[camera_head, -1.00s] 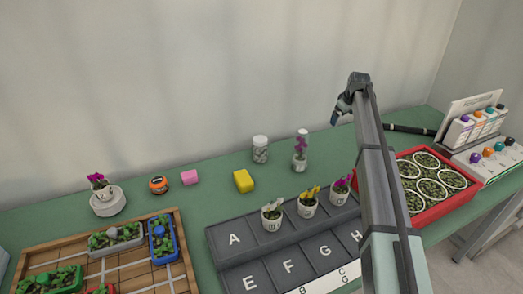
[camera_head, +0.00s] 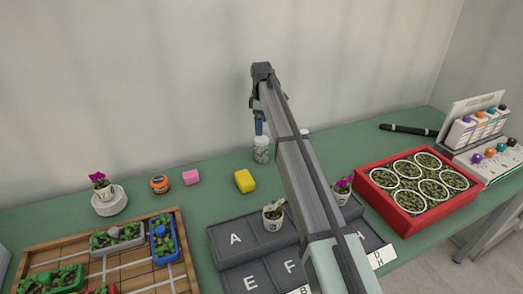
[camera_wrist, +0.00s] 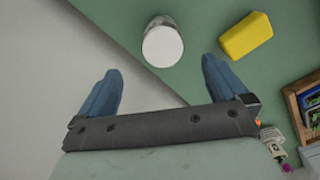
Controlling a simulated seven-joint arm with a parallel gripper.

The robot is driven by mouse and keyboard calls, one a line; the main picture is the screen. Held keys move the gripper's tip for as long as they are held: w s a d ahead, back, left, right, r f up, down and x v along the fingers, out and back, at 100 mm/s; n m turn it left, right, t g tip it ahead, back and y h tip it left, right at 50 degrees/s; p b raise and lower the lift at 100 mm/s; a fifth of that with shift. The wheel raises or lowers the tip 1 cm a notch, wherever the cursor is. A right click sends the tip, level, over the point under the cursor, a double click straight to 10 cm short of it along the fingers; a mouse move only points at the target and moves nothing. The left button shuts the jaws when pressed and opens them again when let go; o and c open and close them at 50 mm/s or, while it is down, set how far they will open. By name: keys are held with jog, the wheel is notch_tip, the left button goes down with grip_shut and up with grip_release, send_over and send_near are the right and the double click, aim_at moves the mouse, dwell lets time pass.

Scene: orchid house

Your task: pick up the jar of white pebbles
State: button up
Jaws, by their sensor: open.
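The jar of white pebbles (camera_head: 262,152) stands upright on the green table near the wall in the head view. In the head view my gripper (camera_head: 260,126) is just above the jar, and a blue finger covers part of the lid. I cannot tell the exact height between them.
My arm hides part of the lettered tray (camera_head: 238,240) and some pots. The wall is close behind.

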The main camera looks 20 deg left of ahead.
aim_at(262, 138)
notch_tip(262, 138, down, 8)
jog(key=shift+r, duration=0.15)
jog(key=shift+s+d+f, duration=0.1)
jog(key=shift+s+f, duration=0.05)
jog(key=shift+f, duration=1.15)
jog(key=shift+s+d+f, duration=0.1)
jog(key=shift+f, duration=1.15)
jog(key=c, duration=1.4)
